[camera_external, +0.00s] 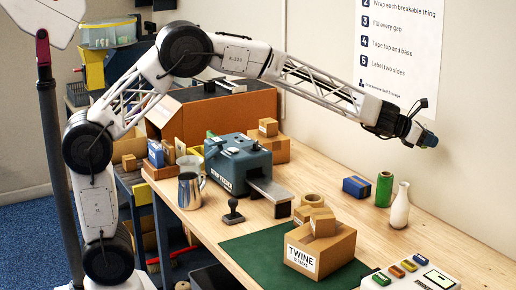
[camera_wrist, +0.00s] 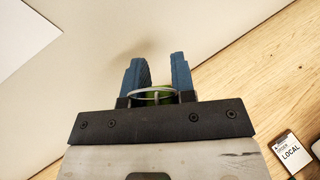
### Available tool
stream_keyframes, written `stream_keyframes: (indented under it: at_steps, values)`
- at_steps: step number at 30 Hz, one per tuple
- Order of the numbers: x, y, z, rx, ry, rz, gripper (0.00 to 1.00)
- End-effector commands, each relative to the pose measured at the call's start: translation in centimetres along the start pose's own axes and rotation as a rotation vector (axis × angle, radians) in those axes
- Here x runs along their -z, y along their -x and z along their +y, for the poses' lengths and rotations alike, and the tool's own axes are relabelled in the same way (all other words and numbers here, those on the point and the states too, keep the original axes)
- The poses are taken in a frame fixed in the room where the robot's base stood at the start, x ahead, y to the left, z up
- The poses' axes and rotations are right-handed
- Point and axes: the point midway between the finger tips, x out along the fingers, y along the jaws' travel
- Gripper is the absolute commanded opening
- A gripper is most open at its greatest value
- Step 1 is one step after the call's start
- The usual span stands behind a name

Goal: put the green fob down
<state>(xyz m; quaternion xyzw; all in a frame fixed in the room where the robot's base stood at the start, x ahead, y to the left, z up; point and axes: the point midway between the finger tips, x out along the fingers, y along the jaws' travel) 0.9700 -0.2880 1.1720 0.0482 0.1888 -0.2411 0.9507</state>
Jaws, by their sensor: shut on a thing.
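My gripper (camera_external: 428,138) is raised high above the right part of the table, close to the wall. In the wrist view its two blue fingers (camera_wrist: 158,80) are shut on the green fob (camera_wrist: 163,99). Only a small green part shows between the fingers, with a pale metal ring in front of it. The rest of the fob is hidden, and I cannot make it out in the external view.
A light tray (camera_external: 442,279) with several coloured pieces stands at the front right. Cartons (camera_external: 330,247) sit on a green mat (camera_external: 252,252). Bare wood lies between.

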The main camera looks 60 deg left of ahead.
Motion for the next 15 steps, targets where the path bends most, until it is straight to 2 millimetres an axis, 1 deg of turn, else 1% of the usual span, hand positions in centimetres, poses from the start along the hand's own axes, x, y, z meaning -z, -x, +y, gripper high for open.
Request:
stream_keyframes:
  at_steps: [1, 5, 8, 15]
  values:
    - [0.1, 0.1, 0.8, 0.007, -0.002, 0.001, 0.02]
    - [0.3, 0.5, 2.5, 0.041, -0.017, 0.002, 0.02]
    - [0.6, 0.9, 4.3, 0.075, -0.031, 0.002, 0.02]
    - [1.2, 2.8, 9.4, 0.176, -0.073, 0.001, 0.02]
